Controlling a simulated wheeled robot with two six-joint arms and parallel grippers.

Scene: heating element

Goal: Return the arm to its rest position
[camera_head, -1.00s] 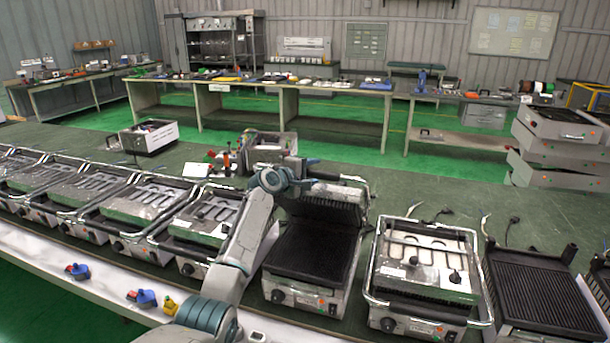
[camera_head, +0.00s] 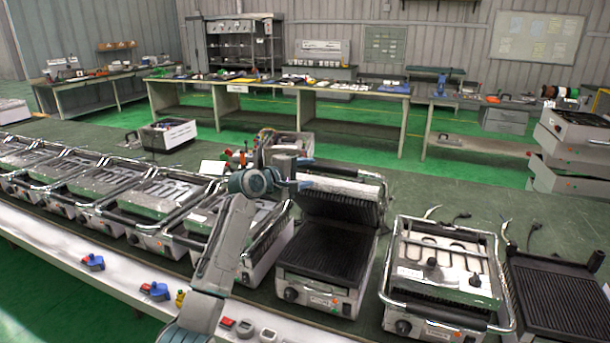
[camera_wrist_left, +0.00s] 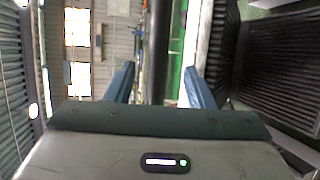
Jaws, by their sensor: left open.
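My left arm (camera_head: 222,255) rises from the bottom of the head view and bends at a teal wrist joint (camera_head: 250,183). My left gripper (camera_wrist_left: 160,82) is open, with its two blue fingers well apart in the left wrist view. A dark bar (camera_wrist_left: 157,45) shows between the fingers there; whether it touches them I cannot tell. In the head view the gripper end is small, beside the raised lid (camera_head: 340,206) of an open contact grill (camera_head: 322,262). No object is clearly held. My right gripper is in neither view.
A grill with exposed heating elements (camera_head: 438,272) stands right of the open grill. Several more grills line the bench to the left. A metal box (camera_head: 290,147) stands behind the arm. Blue switches (camera_head: 93,262) lie on the white front strip.

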